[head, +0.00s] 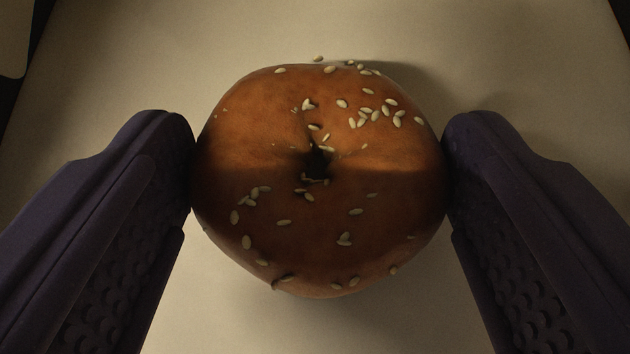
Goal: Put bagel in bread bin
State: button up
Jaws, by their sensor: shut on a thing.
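A round brown bagel (320,215) with pale seeds and a small dark centre hole fills the middle of the head view. My gripper (318,165) is shut on it, with one dark purple finger touching its left side and the other its right side. A pale flat surface lies under the bagel. I cannot tell whether the bagel rests on that surface or is held just above it. No bread bin can be made out in this view.
The pale surface (130,85) is bare around the bagel. Its left and right edges show near the upper corners, with dark areas beyond. A pale rounded shape (12,40) shows at the upper left corner.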

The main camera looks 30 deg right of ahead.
jog(key=shift+f, duration=0.2)
jog(key=o, duration=0.6)
jog(key=shift+r, duration=0.3)
jog(key=p+v, duration=0.2)
jog(key=v, duration=1)
jog(key=shift+p, duration=0.4)
jog(key=shift+w, duration=0.1)
